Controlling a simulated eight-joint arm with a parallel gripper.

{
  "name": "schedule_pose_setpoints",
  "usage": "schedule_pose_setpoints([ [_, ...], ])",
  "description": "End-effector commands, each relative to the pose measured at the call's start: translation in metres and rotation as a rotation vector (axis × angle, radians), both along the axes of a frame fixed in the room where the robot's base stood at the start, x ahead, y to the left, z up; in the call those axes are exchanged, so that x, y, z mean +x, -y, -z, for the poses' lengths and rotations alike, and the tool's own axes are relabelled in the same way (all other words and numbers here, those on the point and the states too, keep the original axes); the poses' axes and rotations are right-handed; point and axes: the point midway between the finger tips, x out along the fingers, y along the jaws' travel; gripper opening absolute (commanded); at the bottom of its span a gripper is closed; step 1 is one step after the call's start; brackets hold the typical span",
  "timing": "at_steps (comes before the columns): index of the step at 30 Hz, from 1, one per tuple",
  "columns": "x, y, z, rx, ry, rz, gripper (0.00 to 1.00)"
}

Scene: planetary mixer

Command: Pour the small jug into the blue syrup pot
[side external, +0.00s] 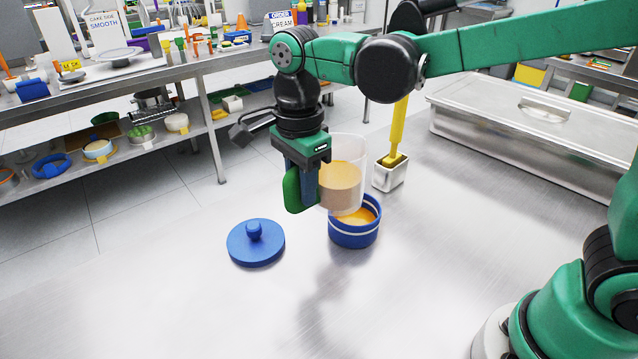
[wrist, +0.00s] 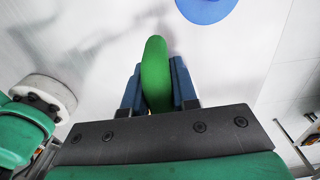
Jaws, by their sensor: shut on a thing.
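The small jug (side external: 341,185) is a clear cup with tan liquid inside, and it has a green handle (side external: 299,190). My gripper (side external: 304,185) is shut on that handle, which also shows between the blue fingers in the wrist view (wrist: 157,85). The jug looks about upright and hangs over the blue syrup pot (side external: 354,235). The pot is open on the steel table, with a white band and orange-amber contents. The jug covers part of the pot's opening. No stream shows between them. The jug's body cannot be made out in the wrist view.
A blue lid with a knob (side external: 255,243) lies left of the pot. A white holder (side external: 389,173) with a yellow-handled tool (side external: 400,130) stands close behind the jug to the right. A long lidded steel container (side external: 535,125) is at the back right. The front table is clear.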

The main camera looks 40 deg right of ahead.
Motion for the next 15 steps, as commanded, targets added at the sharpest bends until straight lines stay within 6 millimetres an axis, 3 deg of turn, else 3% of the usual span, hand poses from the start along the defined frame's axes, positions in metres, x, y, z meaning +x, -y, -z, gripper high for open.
schedule_pose_setpoints([
  [10, 0.0, -0.003, 0.016, 0.164, 0.001, 0.003, 0.0],
  [15, 0.0, -0.004, 0.011, 0.197, -0.001, 0.0, 0.0],
])
